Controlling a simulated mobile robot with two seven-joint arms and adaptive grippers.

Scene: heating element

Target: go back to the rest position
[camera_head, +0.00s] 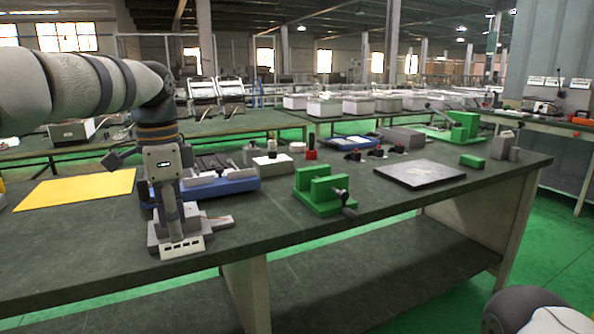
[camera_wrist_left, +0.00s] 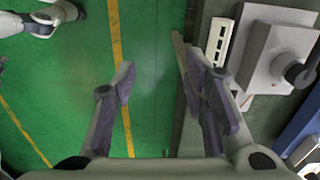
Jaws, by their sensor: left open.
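My left gripper (camera_head: 174,236) hangs down at the left front of the dark workbench (camera_head: 110,240). In the left wrist view the gripper (camera_wrist_left: 160,75) is open, with nothing between its fingers. Green floor shows between the fingers, and the right finger is close to the bench edge. A grey block with a white slotted strip (camera_head: 183,248) stands at the bench's front edge, partly hidden behind the gripper in the head view. It also shows in the left wrist view (camera_wrist_left: 277,60), right of the fingers and apart from them. My right gripper is not in view.
Behind the gripper are a blue-based device (camera_head: 235,185) and a yellow sheet (camera_head: 75,190). A green vise (camera_head: 322,190) and a dark plate (camera_head: 418,173) stand to the right. The floor before the bench (camera_wrist_left: 60,80) looks clear, with yellow lines.

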